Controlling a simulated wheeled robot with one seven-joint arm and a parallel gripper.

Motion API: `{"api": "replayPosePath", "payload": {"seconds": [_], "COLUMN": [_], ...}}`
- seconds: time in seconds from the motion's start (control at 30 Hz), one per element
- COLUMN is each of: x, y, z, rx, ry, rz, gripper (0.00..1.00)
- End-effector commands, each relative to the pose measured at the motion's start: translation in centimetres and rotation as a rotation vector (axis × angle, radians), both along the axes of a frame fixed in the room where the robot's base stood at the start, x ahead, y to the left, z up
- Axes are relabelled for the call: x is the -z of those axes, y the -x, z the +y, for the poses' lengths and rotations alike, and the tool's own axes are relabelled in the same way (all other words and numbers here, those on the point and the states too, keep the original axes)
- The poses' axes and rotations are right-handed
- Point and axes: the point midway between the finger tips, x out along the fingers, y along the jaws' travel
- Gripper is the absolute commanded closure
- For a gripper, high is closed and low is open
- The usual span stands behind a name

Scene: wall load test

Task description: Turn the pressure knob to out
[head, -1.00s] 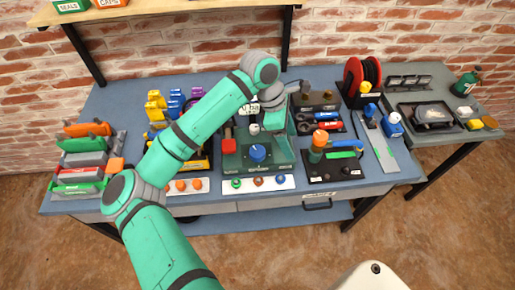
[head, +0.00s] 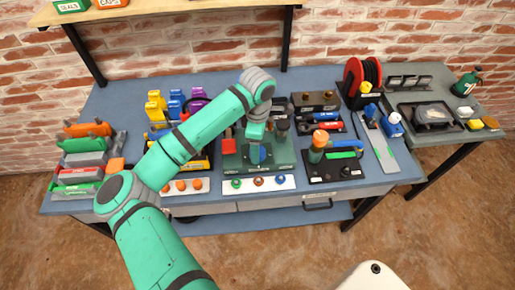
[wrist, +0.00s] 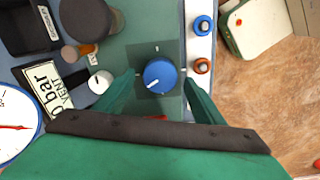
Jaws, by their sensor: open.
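The blue pressure knob (wrist: 160,76) sits on a dark square plate of the green test stand, with a white pointer line on its face. In the wrist view the pointer aims to the lower left. My gripper (wrist: 158,88) is open, with one green finger on each side of the knob; I cannot tell whether they touch it. In the head view the knob (head: 255,154) is partly hidden behind my gripper (head: 256,140). A "0 bar VENT" label (wrist: 48,88) and a dial gauge with a red needle (wrist: 14,128) show at the left of the wrist view.
A white strip (head: 258,184) with coloured buttons lies in front of the stand. A small white knob (wrist: 100,82) and a dark cylinder (wrist: 86,16) stand near the blue knob. A black tool board (head: 335,165) is to the right, a yellow-fronted rack to the left.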

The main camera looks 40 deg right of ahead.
Motion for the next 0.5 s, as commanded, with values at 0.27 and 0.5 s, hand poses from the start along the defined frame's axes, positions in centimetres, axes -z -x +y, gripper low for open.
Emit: {"api": "replayPosePath", "payload": {"seconds": [0.27, 0.5], "x": [1.9, 1.9], "y": [0.0, 0.0], "z": [0.0, 0.0], "rx": [0.0, 0.0], "ry": [-0.001, 0.0], "rz": [0.001, 0.0], "gripper": [0.37, 0.37]}}
